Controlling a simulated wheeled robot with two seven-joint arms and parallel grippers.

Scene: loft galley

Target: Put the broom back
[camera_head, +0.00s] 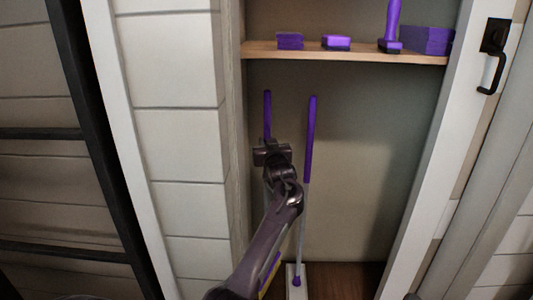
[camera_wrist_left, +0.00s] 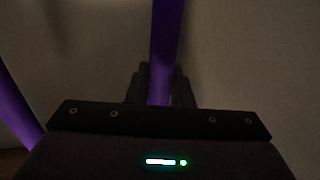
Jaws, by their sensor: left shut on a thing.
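The broom (camera_head: 267,115) stands about upright inside an open closet, its purple upper handle rising above my left gripper (camera_head: 272,153). The gripper is shut on the handle. In the left wrist view, the purple handle (camera_wrist_left: 166,45) runs up from between the dark fingers (camera_wrist_left: 160,88). My left arm hides much of the broom's lower part. A purple and yellow piece (camera_head: 270,268) shows low beside the arm, possibly the broom's head. My right gripper is not in view.
A second purple-handled tool (camera_head: 311,140), with a pale pole and flat white head (camera_head: 296,283), stands just right of the broom. Above is a wooden shelf (camera_head: 360,56) with purple items. The open door (camera_head: 430,150) has a black handle (camera_head: 492,58). Closet floor (camera_head: 345,282) at right is clear.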

